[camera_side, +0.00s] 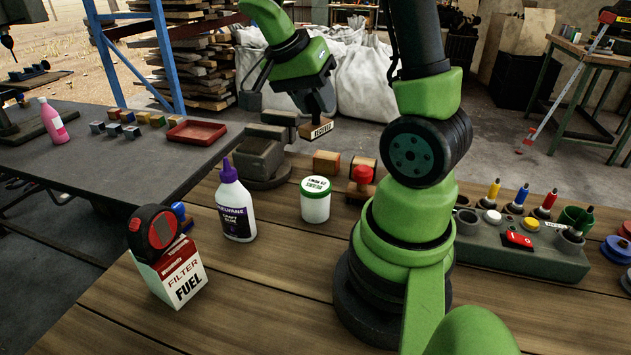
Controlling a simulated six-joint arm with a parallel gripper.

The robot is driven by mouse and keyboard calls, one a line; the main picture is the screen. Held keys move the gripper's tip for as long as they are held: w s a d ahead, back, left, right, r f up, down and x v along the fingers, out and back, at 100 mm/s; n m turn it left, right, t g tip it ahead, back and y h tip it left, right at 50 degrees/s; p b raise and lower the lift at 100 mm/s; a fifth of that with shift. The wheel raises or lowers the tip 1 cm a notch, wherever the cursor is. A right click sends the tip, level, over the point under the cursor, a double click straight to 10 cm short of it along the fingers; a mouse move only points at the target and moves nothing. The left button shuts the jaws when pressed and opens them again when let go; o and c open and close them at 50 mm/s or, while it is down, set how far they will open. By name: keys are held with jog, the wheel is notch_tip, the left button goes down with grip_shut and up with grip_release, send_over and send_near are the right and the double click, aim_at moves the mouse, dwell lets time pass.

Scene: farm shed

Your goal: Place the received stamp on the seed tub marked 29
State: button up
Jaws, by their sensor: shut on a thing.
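My gripper (313,112) is at the upper middle, shut on a stamp. The stamp (319,130) is a wooden block whose pale label appears to read RECEIVED. It is held in the air near the grey vise, beyond the tub and above it in the picture. A white seed tub (316,208) with a green-rimmed lid stands upright on the wooden bench. The lid has a printed label, too small for me to read a 29 on it. The stamp and the tub are clearly apart.
Near the tub are a glue bottle (235,205), a red-knobbed stamp (361,183) and wooden blocks (327,163). A grey vise (262,160) stands behind. A fuel filter box (176,275) with a tape measure (155,232) is at left, a tool holder (520,250) at right.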

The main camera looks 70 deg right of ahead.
notch_tip(320, 180, down, 10)
jog(key=shift+f, duration=0.2)
dwell(0.4)
jog(key=o, duration=0.9)
jog(key=shift+f, duration=0.1)
jog(key=v, duration=1.2)
jog(key=s+a+r+n+t+y, duration=0.2)
jog(key=a+r+n+t, duration=0.1)
jog(key=a+n, duration=0.1)
jog(key=s+a+r+n+t+y, duration=0.1)
jog(key=s+a+r+n+t, duration=0.1)
jog(key=a+n+t, duration=0.2)
jog(key=s+a+r+n+t+y, duration=0.2)
jog(key=a+r+n+t, duration=0.1)
jog(key=a+n, duration=0.3)
jog(key=shift+s+a+r+n+t+y, duration=0.1)
jog(key=shift+s+r+n+t+y, duration=0.15)
jog(key=shift+n, duration=0.25)
jog(key=shift+s+r+n+t+y, duration=0.1)
jog(key=shift+n+t, duration=0.25)
jog(key=shift+n, duration=0.15)
